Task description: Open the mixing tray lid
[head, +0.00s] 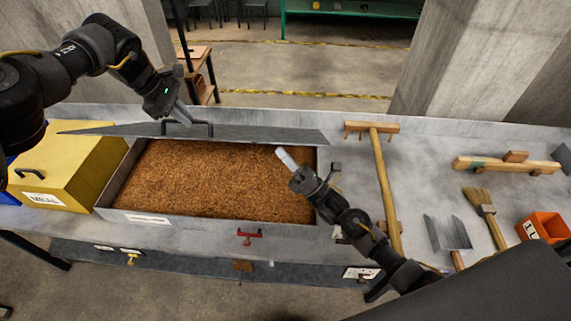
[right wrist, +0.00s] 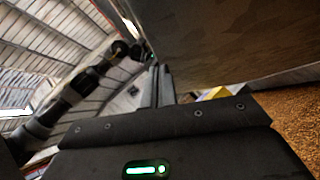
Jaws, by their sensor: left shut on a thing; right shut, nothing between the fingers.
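The mixing tray (head: 108,190) is a grey metal box full of brown grain (head: 220,180). Its grey lid (head: 255,134) stands raised along the tray's back side, seen nearly edge-on, with a dark handle (head: 203,129) on it. My left gripper (head: 184,116) is shut on the lid handle; the exact contact is small in view. My right gripper (head: 283,156) is shut and empty above the right part of the grain. In the right wrist view its closed fingers (right wrist: 158,86) point toward the lid's large grey underside (right wrist: 230,35).
A yellow box (head: 75,165) with a black handle stands left of the tray. A long wooden tool (head: 384,180) lies right of it. Further right are a brush (head: 480,198), a metal scoop (head: 447,233) and an orange bin (head: 545,228). A red clamp-like part (head: 249,236) is on the tray's front.

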